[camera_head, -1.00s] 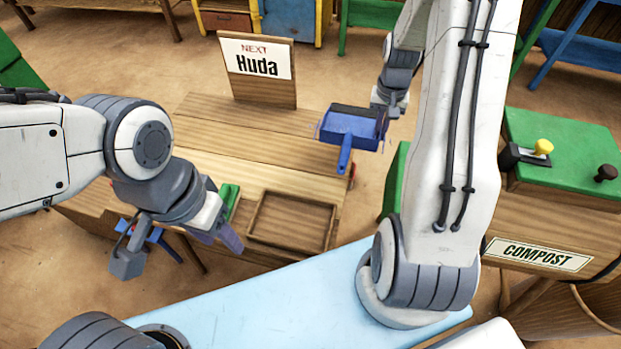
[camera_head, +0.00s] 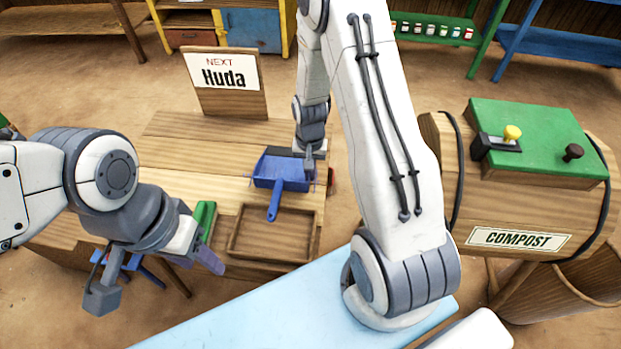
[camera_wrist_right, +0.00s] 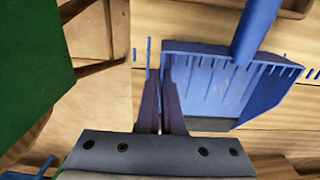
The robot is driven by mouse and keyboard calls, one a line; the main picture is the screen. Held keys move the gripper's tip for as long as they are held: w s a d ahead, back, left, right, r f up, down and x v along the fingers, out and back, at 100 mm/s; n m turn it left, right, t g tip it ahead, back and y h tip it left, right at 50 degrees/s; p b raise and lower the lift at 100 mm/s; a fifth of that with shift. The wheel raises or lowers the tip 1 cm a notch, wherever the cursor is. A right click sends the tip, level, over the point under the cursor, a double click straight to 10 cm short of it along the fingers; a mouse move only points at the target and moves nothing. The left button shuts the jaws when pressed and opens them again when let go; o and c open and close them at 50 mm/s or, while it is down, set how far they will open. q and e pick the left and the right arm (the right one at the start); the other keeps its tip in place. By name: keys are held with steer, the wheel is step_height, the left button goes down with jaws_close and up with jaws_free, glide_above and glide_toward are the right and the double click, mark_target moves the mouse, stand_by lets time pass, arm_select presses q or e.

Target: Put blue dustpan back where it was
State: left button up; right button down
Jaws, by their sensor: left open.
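The blue dustpan (camera_head: 282,172) is over the wooden table, its handle pointing toward me across the back rim of a shallow wooden tray (camera_head: 236,252). Whether it touches the table I cannot tell. It fills the upper right of the right wrist view (camera_wrist_right: 220,85). My right gripper (camera_head: 312,172) is at the pan's right side. In the right wrist view its fingers (camera_wrist_right: 160,82) are close together at the pan's side wall, shut on it. My left gripper (camera_head: 155,282) is open and empty in front of the table's left part.
A "Huda" sign (camera_head: 228,85) stands at the table's back. A green object (camera_head: 205,218) lies beside my left gripper. A light blue surface (camera_head: 270,308) is in front. The compost drum (camera_head: 465,205) with a green top stands right. The table's back left is bare.

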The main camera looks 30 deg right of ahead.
steer(key=shift+f, duration=1.7)
steer(key=shift+f, duration=0.15)
steer(key=c, duration=1.1)
jaws_free()
steer(key=shift+o, duration=0.2)
